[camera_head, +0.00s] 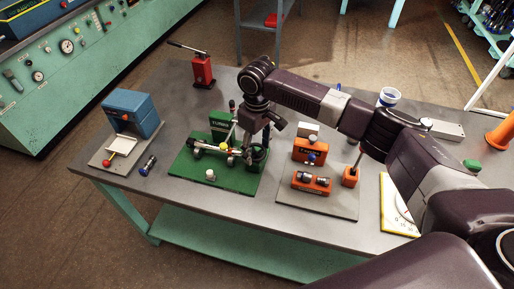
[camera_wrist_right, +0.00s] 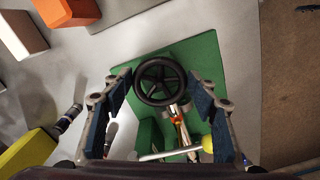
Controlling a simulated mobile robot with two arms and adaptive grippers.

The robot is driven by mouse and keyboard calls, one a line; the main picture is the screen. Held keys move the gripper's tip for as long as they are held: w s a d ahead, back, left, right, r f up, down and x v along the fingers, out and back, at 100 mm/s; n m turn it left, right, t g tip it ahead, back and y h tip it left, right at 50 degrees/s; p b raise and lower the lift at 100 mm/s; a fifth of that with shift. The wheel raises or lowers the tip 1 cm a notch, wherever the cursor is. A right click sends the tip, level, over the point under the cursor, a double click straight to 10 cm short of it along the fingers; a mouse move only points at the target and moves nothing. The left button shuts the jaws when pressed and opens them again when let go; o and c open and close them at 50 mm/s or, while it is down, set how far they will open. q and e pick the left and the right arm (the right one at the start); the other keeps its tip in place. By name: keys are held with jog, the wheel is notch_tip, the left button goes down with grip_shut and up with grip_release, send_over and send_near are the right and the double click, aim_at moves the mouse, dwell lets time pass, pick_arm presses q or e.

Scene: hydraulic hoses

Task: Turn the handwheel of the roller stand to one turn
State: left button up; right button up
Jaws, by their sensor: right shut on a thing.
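The roller stand (camera_head: 231,186) is a green plate with a green upright, rollers and a rod on it, in the middle of the table. Its handwheel (camera_wrist_right: 160,82) is black and spoked; in the wrist view it lies between my fingers. In the head view the handwheel (camera_head: 259,155) shows as a dark ring at the stand's right end, partly covered by my gripper. My right gripper (camera_head: 248,147) reaches down over that end and is shut on the handwheel. A yellow ball knob (camera_wrist_right: 208,143) on a pale rod is close to the right finger. My left gripper is not in view.
A blue device (camera_head: 132,112) with a red-knobbed lever stands left on the table. A red jack (camera_head: 203,72) stands behind. A dial plate (camera_head: 390,215) lies farther right. Bare table lies in front.

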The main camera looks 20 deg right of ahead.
aim_at(257, 152)
jog(key=shift+c, duration=1)
jog(key=shift+r+n+p, duration=0.25)
jog(key=shift+n+p, duration=0.7)
jog(key=shift+n, duration=0.05)
jog(key=shift+w+d+f+n+p, duration=0.1)
jog(key=shift+n+p, duration=0.15)
jog(key=shift+n, duration=0.45)
jog(key=shift+w+f+n+p, duration=0.1)
jog(key=shift+n+p, duration=0.15)
jog(key=shift+n, duration=0.45)
jog(key=o, duration=1.2)
jog(key=shift+c, duration=0.2)
notch_tip(257, 152, up, 12)
